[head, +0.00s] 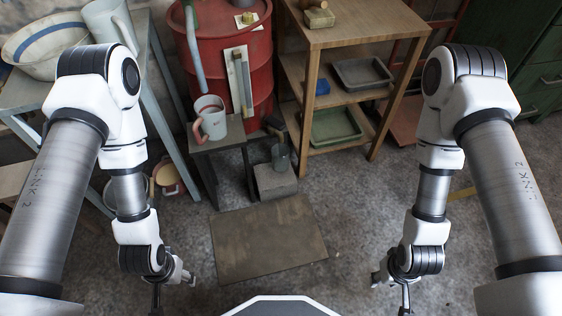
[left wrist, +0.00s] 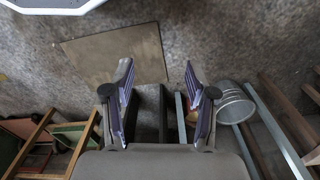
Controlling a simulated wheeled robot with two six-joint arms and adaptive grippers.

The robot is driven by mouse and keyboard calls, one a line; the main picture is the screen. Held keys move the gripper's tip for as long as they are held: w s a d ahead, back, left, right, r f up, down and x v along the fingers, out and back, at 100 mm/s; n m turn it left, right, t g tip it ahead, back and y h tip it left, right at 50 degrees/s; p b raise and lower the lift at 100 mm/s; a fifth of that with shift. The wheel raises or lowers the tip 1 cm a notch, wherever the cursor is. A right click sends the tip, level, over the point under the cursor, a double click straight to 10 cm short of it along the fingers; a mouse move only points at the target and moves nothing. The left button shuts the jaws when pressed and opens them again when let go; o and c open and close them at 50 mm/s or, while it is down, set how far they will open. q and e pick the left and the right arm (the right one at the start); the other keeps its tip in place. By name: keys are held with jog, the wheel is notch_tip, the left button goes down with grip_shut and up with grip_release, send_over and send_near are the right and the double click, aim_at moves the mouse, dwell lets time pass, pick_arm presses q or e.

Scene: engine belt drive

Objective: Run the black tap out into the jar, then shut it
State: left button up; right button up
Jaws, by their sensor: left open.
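A small clear jar (head: 280,157) stands on a grey block (head: 275,182) in front of the red drum (head: 228,55) in the head view. A dark fitting at the drum's lower right, just above the jar, looks like the black tap (head: 274,131); it is too small to tell its handle position. My left gripper (head: 172,285) hangs low at the left, well apart from jar and tap. In the left wrist view my left gripper (left wrist: 158,82) is open with nothing between its fingers. My right gripper (head: 390,286) hangs low at the right, far from both; its opening is unclear.
A mug (head: 210,120) with a reddish handle stands on a dark stool (head: 221,137) left of the jar. A wooden shelf (head: 352,38) stands to the right. A flat mat (head: 265,240) lies on open floor. A bucket (left wrist: 234,104) shows in the left wrist view.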

pick_arm(q)
jog(key=shift+w+f, duration=0.1)
jog(key=shift+f, duration=0.4)
pick_arm(e)
jog(key=shift+w+f, duration=0.1)
jog(key=shift+f, duration=0.4)
pick_arm(q)
jog(key=shift+p, duration=0.35)
jog(key=c, duration=0.5)
jog(key=shift+r+p, duration=0.6)
jog(key=shift+r, duration=0.05)
jog(key=c, duration=0.5)
notch_tip(320, 180, up, 17)
jog(key=p, duration=1.7)
jog(key=shift+r, duration=0.2)
grip_shut()
jog(key=shift+f, duration=0.45)
pick_arm(e)
notch_tip(320, 180, up, 18)
